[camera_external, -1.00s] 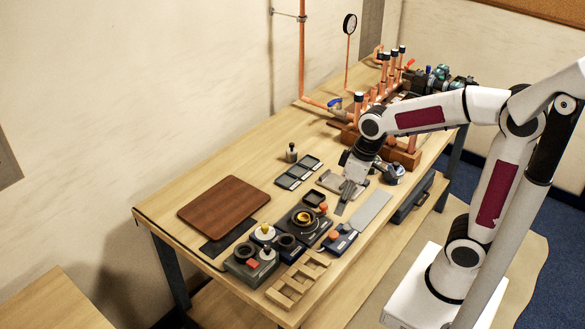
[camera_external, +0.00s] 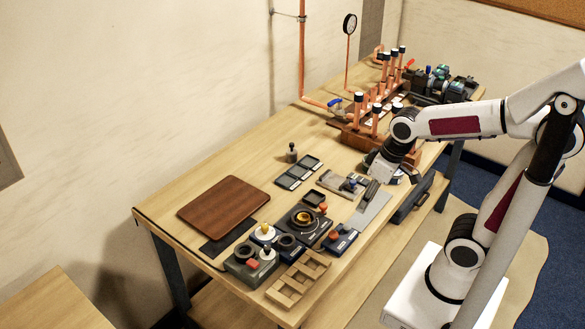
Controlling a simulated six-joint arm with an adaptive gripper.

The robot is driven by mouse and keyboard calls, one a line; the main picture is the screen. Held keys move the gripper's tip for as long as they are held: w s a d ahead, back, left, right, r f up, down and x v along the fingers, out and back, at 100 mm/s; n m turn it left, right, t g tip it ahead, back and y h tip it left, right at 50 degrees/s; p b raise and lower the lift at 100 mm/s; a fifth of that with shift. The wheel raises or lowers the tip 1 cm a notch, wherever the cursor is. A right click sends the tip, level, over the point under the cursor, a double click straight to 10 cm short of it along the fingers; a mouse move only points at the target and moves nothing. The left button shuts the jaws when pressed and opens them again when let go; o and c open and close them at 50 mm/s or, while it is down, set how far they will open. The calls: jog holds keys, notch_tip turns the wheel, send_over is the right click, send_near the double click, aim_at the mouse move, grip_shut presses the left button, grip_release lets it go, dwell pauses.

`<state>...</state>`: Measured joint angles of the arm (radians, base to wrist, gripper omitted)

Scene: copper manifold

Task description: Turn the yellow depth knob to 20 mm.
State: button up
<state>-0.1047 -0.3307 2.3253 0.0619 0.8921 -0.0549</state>
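A dark device (camera_external: 289,229) with a round dial stands at the front left part of the bench. A yellow ring (camera_external: 304,219) shows on its dial. A small yellow part (camera_external: 266,227) also tops a white round piece just left of it. I cannot tell which is the depth knob, and no scale can be read. My gripper (camera_external: 370,190) is right of and behind these devices, over or near a flat grey plate (camera_external: 371,209). It touches neither yellow part. Its fingers are small and dark here, so their opening cannot be told.
A brown board (camera_external: 223,203) lies at left. A grey box with a red button (camera_external: 253,264) and a wooden slotted rack (camera_external: 298,281) stand at the front edge. A dark three-part tray (camera_external: 298,172) lies behind. Upright copper pipes (camera_external: 375,121) rise behind my gripper.

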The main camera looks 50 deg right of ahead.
dwell(0.6)
jog(key=n+t+y, duration=0.1)
jog(key=n, duration=0.2)
send_near(265, 225)
jog(key=shift+f, duration=0.4)
jog(key=shift+f, duration=0.1)
jog(key=shift+x, duration=3.85)
jog(key=shift+w, duration=0.1)
grip_shut()
